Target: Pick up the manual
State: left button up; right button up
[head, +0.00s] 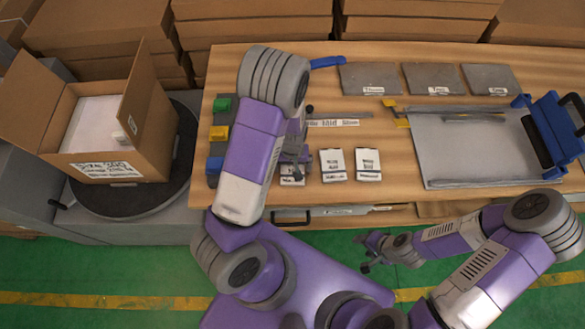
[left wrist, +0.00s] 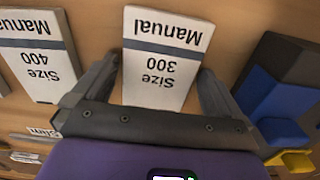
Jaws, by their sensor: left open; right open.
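A white manual marked "Size 300" (left wrist: 162,62) lies flat on the wooden table. My left gripper (left wrist: 158,82) is open, with one finger on each side of this manual in the left wrist view. In the head view my left gripper (head: 295,158) is over the leftmost manual (head: 291,178) and hides much of it. A "Size 400" manual (left wrist: 38,58) lies beside it in the left wrist view. In the head view two more manuals, a middle one (head: 333,165) and a right one (head: 368,164), lie to its right. My right gripper (head: 368,252) is open and empty, in front of the table.
Green, yellow and blue bins (head: 217,133) stand at the table's left edge. An open cardboard box (head: 115,170) sits on a round turntable at left. A grey plate with a blue clamp (head: 555,130) takes up the right side. Grey panels (head: 370,78) lie at the back.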

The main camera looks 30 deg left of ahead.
pick_arm(q)
jog(key=shift+c, duration=0.3)
jog(key=c, duration=0.8)
